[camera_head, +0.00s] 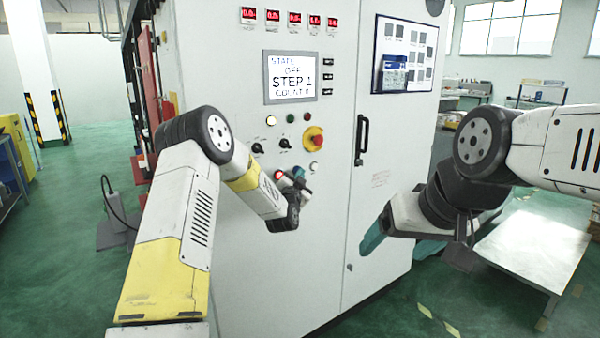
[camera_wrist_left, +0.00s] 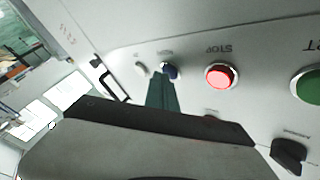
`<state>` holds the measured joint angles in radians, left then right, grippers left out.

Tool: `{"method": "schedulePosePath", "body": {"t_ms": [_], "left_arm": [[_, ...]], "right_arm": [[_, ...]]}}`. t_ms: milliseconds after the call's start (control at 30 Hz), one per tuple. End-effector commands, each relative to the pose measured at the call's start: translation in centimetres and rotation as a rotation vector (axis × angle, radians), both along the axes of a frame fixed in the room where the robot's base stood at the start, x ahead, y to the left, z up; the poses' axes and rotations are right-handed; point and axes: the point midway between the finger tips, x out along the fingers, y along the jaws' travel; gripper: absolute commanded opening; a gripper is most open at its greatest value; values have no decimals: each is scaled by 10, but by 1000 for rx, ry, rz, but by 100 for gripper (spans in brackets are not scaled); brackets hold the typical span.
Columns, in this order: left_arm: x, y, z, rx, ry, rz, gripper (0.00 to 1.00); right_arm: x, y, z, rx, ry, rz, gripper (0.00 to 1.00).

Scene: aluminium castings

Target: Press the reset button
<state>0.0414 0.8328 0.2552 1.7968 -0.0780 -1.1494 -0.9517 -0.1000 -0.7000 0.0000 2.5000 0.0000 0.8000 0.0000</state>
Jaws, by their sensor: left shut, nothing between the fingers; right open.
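The control cabinet (camera_head: 245,285) carries a row of push-buttons low on its front. In the left wrist view, a small blue button (camera_wrist_left: 170,72) sits between a white button (camera_wrist_left: 141,69) and the red STOP button (camera_wrist_left: 221,76). The small label by the blue button is too blurred to read. My left gripper (camera_wrist_left: 160,84) is shut and empty, its teal fingertips right at the blue button; I cannot tell whether they touch. In the head view my left wrist partly hides this row. My right gripper (camera_head: 402,246) is open and empty, at the right in front of the cabinet.
A green button (camera_wrist_left: 312,86) and a black knob (camera_wrist_left: 290,154) are close by. Higher up are a red emergency stop (camera_head: 314,138), a screen reading STEP 1 (camera_head: 291,77) and red displays (camera_head: 294,19). A door handle (camera_head: 361,139) sticks out at right. A pale table (camera_head: 530,250) stands right.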

Motion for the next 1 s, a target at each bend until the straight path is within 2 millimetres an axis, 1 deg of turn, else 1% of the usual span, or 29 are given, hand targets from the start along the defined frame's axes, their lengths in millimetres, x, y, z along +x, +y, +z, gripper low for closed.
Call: {"method": "schedulePosePath", "body": {"t_ms": [333, 700, 1000], "left_arm": [[0, 0, 0, 0, 0, 1, 0], [-13, -9, -1, 0, 1, 1, 0], [-14, -9, 0, 0, 0, 0, 0]], "right_arm": [[0, 0, 0, 0, 0, 0, 80], [0, 0, 0, 0, 0, 0, 80], [0, 0, 0, 0, 0, 0, 80]]}}
